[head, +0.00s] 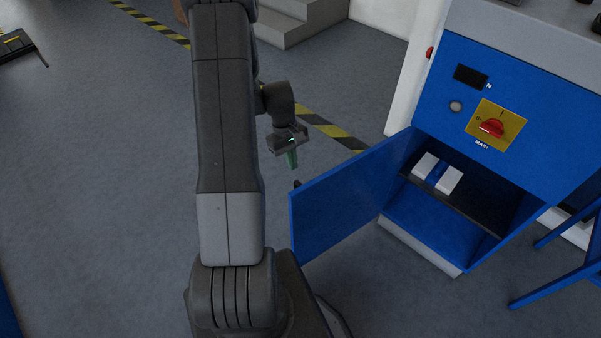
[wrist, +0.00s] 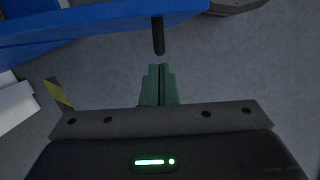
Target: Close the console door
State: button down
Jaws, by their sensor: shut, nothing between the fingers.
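The blue console (head: 480,70) stands at the right in the head view. Its blue door (head: 345,198) is swung wide open to the left, showing the inside. A dark door handle (head: 297,184) sticks out near the door's free edge. My gripper (head: 292,160) is beyond the door, on its outer side, with green fingers shut and empty. In the wrist view the shut fingers (wrist: 159,72) point at the dark handle (wrist: 158,37), which stands out from the blue door (wrist: 95,24). A small gap shows between fingertips and handle.
A white box with a blue band (head: 437,174) lies on the shelf inside the console. A blue frame (head: 560,270) stands at the lower right. Grey steps (head: 300,20) are at the back. The floor left of my arm is mostly clear.

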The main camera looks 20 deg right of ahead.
aim_at(300, 184)
jog(key=s, duration=0.1)
jog(key=s+f, duration=0.1)
jog(key=s, duration=0.1)
jog(key=shift+d+f+p, duration=0.25)
jog(key=shift+p, duration=0.1)
jog(key=shift+s+d, duration=0.1)
jog(key=shift+s, duration=0.6)
